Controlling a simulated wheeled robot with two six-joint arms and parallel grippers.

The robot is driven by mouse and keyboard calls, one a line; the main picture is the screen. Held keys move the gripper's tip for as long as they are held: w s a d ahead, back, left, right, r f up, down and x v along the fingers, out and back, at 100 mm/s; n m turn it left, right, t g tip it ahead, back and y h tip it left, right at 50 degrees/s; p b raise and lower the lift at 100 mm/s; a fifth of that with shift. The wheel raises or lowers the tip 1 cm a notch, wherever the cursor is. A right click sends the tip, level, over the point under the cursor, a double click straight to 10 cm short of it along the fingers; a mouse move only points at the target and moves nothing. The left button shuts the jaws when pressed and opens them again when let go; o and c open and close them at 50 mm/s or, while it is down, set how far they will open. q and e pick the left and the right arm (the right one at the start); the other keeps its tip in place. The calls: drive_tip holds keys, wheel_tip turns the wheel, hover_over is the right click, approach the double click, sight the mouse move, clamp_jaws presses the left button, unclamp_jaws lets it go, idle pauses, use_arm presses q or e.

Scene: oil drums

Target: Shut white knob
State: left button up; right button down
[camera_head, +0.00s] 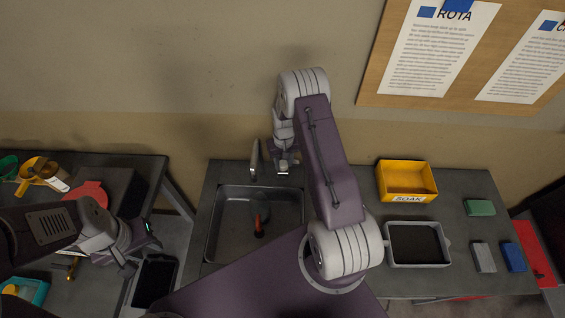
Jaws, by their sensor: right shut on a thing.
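A grey tap (255,157) stands behind the sink (208,222). My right gripper (284,168) is just right of the tap at the sink's back edge, pointing down. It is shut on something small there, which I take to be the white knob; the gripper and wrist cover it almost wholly. Whether the knob is turned open or shut cannot be seen. My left gripper (143,254) is far to the left, between the left bench and the sink bench. Its fingers look apart, with nothing between them.
Right of my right arm are a yellow SOAK bin (407,179), a grey tray (418,243), and green (479,207), grey (483,257) and blue (513,256) blocks. A red lid (86,192) lies on the left bench.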

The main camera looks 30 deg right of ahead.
sight(284, 163)
drive_tip(key=shift+w+d+r+m, duration=0.1)
drive_tip(key=shift+w+r+m, duration=0.1)
drive_tip(key=shift+m, duration=0.2)
drive_tip(key=c, duration=1.3)
unclamp_jaws()
drive_tip(key=o, duration=0.3)
drive_tip(key=shift+o, duration=0.2)
drive_tip(key=shift+s+f, duration=0.1)
drive_tip(key=shift+s, duration=0.05)
drive_tip(key=shift+r, duration=0.2)
wheel_tip(284, 163, up, 9)
drive_tip(key=b, duration=0.3)
drive_tip(key=shift+f, duration=0.15)
